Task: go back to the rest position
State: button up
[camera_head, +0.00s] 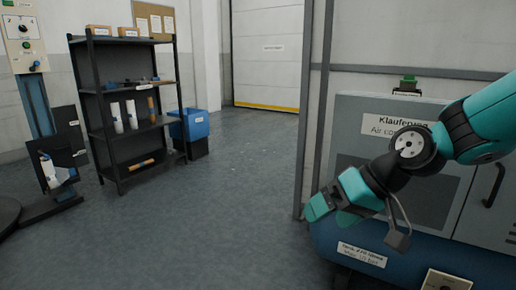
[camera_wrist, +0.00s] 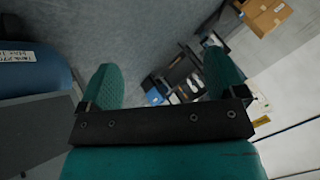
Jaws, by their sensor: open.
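My gripper (camera_head: 332,210) is in the right half of the head view, in front of the grey air compressor cabinet (camera_head: 357,150) and above its blue tank (camera_head: 405,258). Its two teal fingers are apart with nothing between them. In the wrist view my gripper (camera_wrist: 165,88) shows open too, with the floor and distant shelf between and beyond the fingers. I cannot tell how far the fingers are from the tank.
A black shelf (camera_head: 120,75) with white and brown rolls stands at the left. A blue bin (camera_head: 196,124) is beside it. A machine with a control panel (camera_head: 22,45) is at the far left. The floor (camera_head: 230,215) in the middle is clear. A post (camera_head: 308,110) stands near the cabinet.

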jog(key=s+d+r+n+g+h+p, duration=0.1)
jog(key=s+r+n+h, duration=0.1)
jog(key=s, duration=0.8)
jog(key=s+d+r+n+g+h+p, duration=0.1)
jog(key=s+r+g, duration=0.1)
jog(key=s, duration=0.8)
notch_tip(320, 180, up, 23)
jog(key=p, duration=2.2)
jog(key=shift+a+f+p, duration=0.2)
jog(key=shift+a+p, duration=0.1)
jog(key=shift+p, duration=0.1)
